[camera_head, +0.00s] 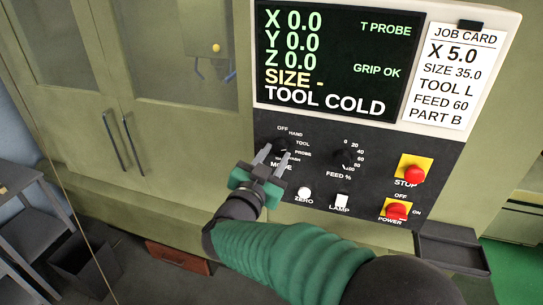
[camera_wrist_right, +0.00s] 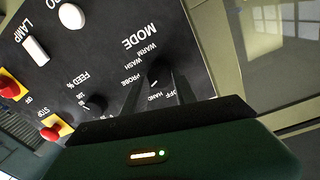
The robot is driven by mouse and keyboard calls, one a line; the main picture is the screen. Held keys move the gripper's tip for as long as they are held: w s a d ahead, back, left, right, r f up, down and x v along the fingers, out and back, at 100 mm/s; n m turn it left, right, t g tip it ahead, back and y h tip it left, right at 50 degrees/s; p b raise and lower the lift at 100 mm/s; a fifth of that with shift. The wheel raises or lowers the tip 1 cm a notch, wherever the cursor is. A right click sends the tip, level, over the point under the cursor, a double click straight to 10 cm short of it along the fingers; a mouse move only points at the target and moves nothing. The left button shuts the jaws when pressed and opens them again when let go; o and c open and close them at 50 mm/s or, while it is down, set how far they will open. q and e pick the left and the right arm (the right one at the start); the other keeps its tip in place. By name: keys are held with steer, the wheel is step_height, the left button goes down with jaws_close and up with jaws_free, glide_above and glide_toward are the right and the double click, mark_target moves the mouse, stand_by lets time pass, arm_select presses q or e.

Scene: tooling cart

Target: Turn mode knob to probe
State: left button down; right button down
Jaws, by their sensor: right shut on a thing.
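The black mode knob (camera_head: 282,146) sits on the dark control panel, with OFF, HAND, TOOL, PROBE and further labels around it. My right gripper (camera_head: 273,153) reaches up to it from below, its two grey fingers closed on the knob's sides. In the right wrist view the knob (camera_wrist_right: 157,70) shows between the fingertips, partly hidden by them. I cannot clearly tell which label its pointer faces. The screen (camera_head: 330,60) reads T PROBE, GRIP OK, SIZE - and TOOL COLD. My left gripper is not in view.
The feed knob (camera_head: 344,157) is right of the mode knob. The white ZERO button (camera_head: 304,193) and LAMP switch (camera_head: 342,201) are below. Red STOP (camera_head: 414,174) and POWER (camera_head: 397,211) controls are further right. A job card (camera_head: 455,75) hangs beside the screen.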

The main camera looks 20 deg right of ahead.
steer(key=shift+w+d+r, duration=0.1)
steer(key=shift+d+r, duration=0.3)
steer(key=shift+a, duration=0.1)
steer(key=shift+m, duration=0.3)
steer(key=m+b, duration=0.3)
steer(key=b, duration=0.1)
steer(key=shift+f, duration=0.1)
steer(key=m+b, duration=0.2)
steer(key=shift+m, duration=0.4)
steer(key=shift+r+m+b, duration=0.2)
steer(key=shift+m+b, duration=0.2)
steer(key=shift+b, duration=0.05)
